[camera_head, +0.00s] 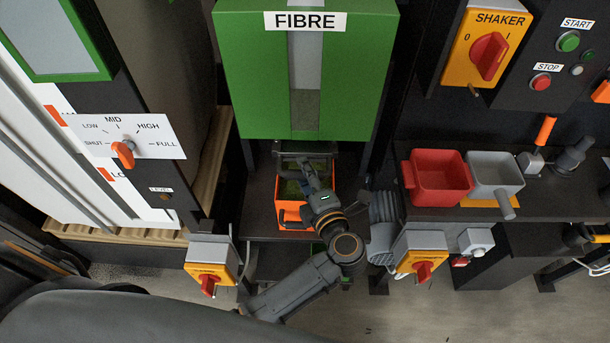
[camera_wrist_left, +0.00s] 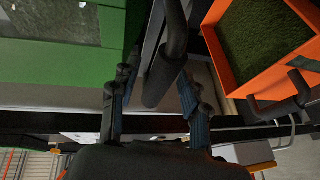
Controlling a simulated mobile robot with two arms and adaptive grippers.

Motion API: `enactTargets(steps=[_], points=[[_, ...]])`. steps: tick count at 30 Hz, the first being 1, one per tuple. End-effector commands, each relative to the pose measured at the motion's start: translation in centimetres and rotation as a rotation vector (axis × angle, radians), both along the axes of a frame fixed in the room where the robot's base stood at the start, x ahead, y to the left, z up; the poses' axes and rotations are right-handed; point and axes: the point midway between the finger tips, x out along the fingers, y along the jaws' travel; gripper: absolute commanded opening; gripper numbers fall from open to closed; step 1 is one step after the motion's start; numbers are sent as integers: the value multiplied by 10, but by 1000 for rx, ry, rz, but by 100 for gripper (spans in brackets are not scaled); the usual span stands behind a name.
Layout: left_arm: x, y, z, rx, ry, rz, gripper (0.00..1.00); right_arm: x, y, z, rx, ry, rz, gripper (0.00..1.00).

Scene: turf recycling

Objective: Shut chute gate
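Below the green FIBRE hopper (camera_head: 305,75) is the chute mouth (camera_head: 300,148), partly hidden by my left arm. I cannot tell clearly how far its gate is open. My left gripper (camera_head: 312,178) is below the hopper front, above the orange bin (camera_head: 292,218) holding green fibre. In the left wrist view my left gripper (camera_wrist_left: 155,85) has its fingers apart on either side of a dark rounded bar (camera_wrist_left: 172,45), apparently the gate handle. The right finger is close to the bar; contact is unclear. The orange bin also shows there (camera_wrist_left: 222,62). My right gripper is out of view.
A level dial (camera_head: 123,152) with an orange pointer is at the left. Yellow switch boxes (camera_head: 208,272) and (camera_head: 420,262) flank my left arm. A red bin (camera_head: 438,185) and a grey scoop (camera_head: 494,178) stand on the right-hand bench.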

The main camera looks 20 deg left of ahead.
Motion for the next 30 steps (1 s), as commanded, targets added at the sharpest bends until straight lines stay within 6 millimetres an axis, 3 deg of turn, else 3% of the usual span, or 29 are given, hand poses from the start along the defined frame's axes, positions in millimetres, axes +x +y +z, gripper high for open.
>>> enactTargets(steps=[8,19,30], points=[[-9,-8,1,-2,1,-2,46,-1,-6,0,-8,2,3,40],[-52,-42,11,-3,2,0,46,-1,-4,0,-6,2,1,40],[-58,-46,14,0,0,0,46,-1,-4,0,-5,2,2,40]])
